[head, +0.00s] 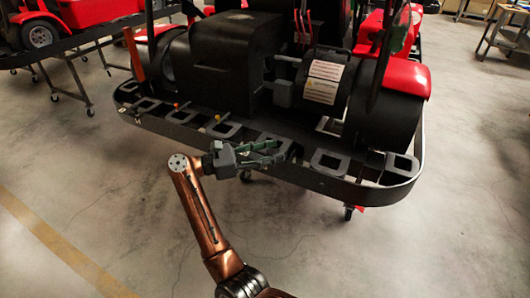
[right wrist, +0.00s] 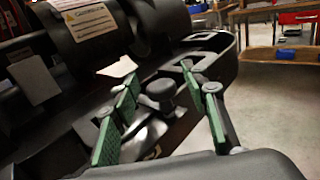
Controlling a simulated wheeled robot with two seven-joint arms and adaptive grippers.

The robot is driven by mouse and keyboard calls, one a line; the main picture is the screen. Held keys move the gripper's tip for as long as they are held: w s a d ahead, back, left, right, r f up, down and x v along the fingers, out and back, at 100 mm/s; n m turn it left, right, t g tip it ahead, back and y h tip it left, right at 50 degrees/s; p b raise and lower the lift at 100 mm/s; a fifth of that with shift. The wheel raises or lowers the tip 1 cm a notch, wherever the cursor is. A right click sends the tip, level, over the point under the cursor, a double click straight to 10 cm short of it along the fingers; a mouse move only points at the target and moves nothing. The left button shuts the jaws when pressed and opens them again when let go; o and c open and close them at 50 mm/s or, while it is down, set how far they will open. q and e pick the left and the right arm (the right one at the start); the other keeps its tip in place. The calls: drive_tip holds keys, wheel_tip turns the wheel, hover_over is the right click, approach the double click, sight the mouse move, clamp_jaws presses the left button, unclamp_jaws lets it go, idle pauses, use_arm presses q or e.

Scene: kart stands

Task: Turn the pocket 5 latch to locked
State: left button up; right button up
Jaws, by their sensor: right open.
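The kart stand's black rail (head: 300,172) carries a row of square-framed pockets; I see no numbers, so I cannot tell which is pocket 5. My right gripper (head: 280,151) is open at the rail's front edge, its green-padded fingers pointing right along the pockets. In the right wrist view, a dark round knob (right wrist: 160,91) on a stem shows between the two open fingers (right wrist: 165,110), apart from both pads as far as I see. I cannot tell whether this knob is the latch or its setting. My left gripper is out of view.
The black and red kart (head: 235,55) stands behind the rail, close above my gripper. An orange upright bar (head: 134,55) is at the rail's left end. The floor in front is clear. A workbench (head: 505,35) stands far right.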

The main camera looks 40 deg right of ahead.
drive_tip(key=v, duration=1.2)
drive_tip(key=shift+f, duration=0.1)
